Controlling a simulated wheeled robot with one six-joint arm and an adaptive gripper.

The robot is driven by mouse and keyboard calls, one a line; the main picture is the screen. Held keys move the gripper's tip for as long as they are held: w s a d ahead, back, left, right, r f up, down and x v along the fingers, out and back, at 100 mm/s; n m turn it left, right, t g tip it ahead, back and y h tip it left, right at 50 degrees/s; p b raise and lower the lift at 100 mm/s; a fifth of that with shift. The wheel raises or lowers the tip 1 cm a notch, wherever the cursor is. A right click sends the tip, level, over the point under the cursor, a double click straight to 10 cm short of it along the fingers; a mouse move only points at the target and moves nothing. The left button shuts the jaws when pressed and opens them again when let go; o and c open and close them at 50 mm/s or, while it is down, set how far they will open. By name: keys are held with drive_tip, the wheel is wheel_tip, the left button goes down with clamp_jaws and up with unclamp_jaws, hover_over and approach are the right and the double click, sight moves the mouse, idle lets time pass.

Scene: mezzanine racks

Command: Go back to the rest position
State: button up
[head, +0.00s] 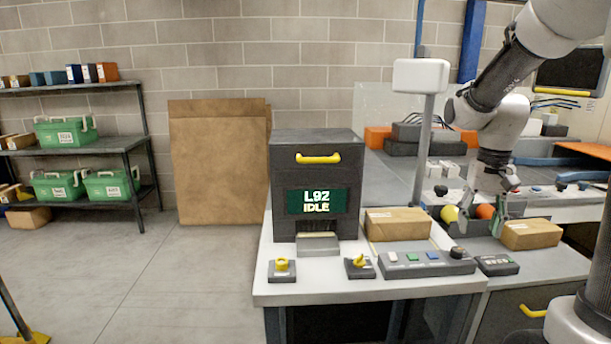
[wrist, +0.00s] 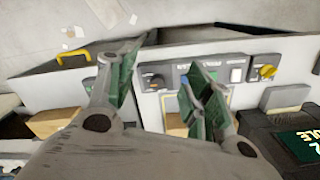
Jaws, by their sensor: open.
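My gripper (head: 481,222) hangs at the right of the head view, pointing down over the back of the worktop, between two cardboard boxes. Its two fingers are spread and nothing shows between them. In the wrist view my gripper (wrist: 160,85) has its green-padded fingers apart, with the bench and button panel beyond. The arm reaches in from the upper right. A yellow ball (head: 449,213) and an orange ball (head: 485,211) show beside and behind the fingers. I cannot tell whether the fingers touch anything.
A dark machine (head: 283,165) reading "L92 IDLE" stands on the white bench. A button panel (head: 426,262) lies in front of one cardboard box (head: 397,224); another box (head: 531,234) is right of the gripper. A post with a white head (head: 421,75) rises nearby.

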drive_tip(key=s+a+r+n+t, duration=0.2)
drive_tip(key=s+r, duration=0.2)
drive_tip(key=s, duration=0.4)
drive_tip(key=s+a+r+n+t, duration=0.2)
drive_tip(key=s+r, duration=0.1)
drive_tip(key=s, duration=0.6)
drive_tip(key=shift+r+t, duration=0.35)
drive_tip(key=shift+t, duration=0.05)
drive_tip(key=shift+c, duration=0.3)
